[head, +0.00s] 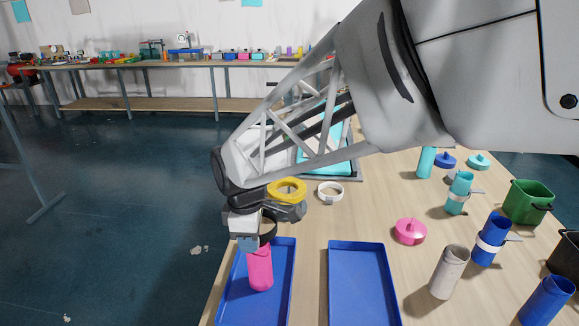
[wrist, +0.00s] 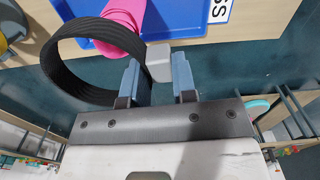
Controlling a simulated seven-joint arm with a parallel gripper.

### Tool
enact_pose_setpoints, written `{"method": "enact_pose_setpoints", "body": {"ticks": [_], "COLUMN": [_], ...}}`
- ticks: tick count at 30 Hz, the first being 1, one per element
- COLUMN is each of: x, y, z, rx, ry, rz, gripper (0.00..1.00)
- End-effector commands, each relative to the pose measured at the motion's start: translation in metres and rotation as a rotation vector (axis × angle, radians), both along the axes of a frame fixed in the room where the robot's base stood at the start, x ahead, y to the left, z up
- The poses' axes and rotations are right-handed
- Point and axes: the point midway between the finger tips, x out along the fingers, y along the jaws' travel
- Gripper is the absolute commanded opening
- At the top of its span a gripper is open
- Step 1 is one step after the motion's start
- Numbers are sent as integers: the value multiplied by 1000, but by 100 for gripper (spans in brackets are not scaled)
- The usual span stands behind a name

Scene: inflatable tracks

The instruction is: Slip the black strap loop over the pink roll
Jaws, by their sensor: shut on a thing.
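The pink roll (head: 260,272) stands in the left blue tray (head: 283,300). In the wrist view its pink side (wrist: 124,18) shows at the top, partly behind the strap. The black strap loop (head: 269,237) is at the top of the roll in the head view. In the wrist view the loop (wrist: 52,70) is wide and round, left of the fingers. My gripper (wrist: 157,82) is shut on the loop's grey tab (wrist: 159,62). In the head view my gripper (head: 246,243) is just left of the roll's top. I cannot tell whether the roll's end is inside the loop.
A second blue tray (head: 362,285) beside it is empty. A yellow ring (head: 287,190) and a white ring (head: 330,192) lie behind. A pink lid (head: 410,231), a grey cup (head: 449,271), blue cups (head: 490,240) and a green bin (head: 525,203) stand at the right.

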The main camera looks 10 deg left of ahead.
Motion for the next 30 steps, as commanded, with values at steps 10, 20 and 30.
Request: {"method": "enact_pose_setpoints", "body": {"ticks": [10, 20, 30], "x": [0, 0, 0], "y": [0, 0, 0], "z": [-12, -12, -12], "rx": [1, 1, 1], "ry": [-1, -1, -1], "rz": [0, 0, 0], "gripper": [3, 3, 3]}}
